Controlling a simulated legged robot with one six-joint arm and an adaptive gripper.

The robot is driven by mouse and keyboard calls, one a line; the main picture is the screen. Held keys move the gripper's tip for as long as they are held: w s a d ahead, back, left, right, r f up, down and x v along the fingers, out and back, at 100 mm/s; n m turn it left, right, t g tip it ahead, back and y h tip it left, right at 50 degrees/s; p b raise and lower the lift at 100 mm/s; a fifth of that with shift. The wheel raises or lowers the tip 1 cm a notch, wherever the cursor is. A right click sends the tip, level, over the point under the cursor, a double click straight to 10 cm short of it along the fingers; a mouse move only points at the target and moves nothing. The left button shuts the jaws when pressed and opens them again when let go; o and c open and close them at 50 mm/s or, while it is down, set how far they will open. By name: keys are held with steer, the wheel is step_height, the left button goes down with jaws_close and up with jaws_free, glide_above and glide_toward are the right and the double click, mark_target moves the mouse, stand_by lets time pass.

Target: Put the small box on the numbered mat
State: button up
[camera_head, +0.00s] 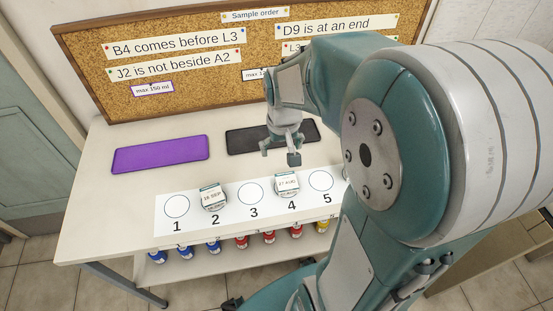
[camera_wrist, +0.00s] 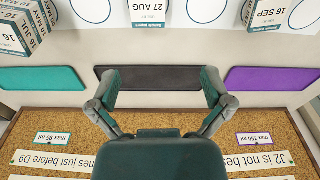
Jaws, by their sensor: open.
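A small white box marked 16 SEP (camera_head: 212,196) sits on place 2, and one marked 27 AUG (camera_head: 287,185) on place 4. Both show at the top of the wrist view. More dated boxes (camera_wrist: 27,35) stand close together at the wrist view's upper left; my arm hides them in the head view. My gripper (camera_head: 280,154) is open and empty above the table, near the black mat. Its spread fingers (camera_wrist: 158,78) show nothing between them.
A purple mat (camera_head: 160,154), a black mat (camera_head: 245,139) and a teal mat (camera_wrist: 40,79) lie along the back. A corkboard (camera_head: 200,50) with notes stands behind them. Several coloured bottles (camera_head: 241,241) stand below the table's front edge. Table between purple mat and strip is clear.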

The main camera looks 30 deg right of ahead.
steer(key=s+a+r+n+t, duration=0.2)
steer(key=s+a+r+t, duration=0.2)
steer(key=s+a+r, duration=0.4)
steer(key=s+r, duration=0.3)
steer(key=shift+s+a+r+n+t, duration=0.2)
steer(key=shift+a+r+n+t, duration=0.05)
steer(key=shift+n+t, duration=0.05)
steer(key=shift+d, duration=0.1)
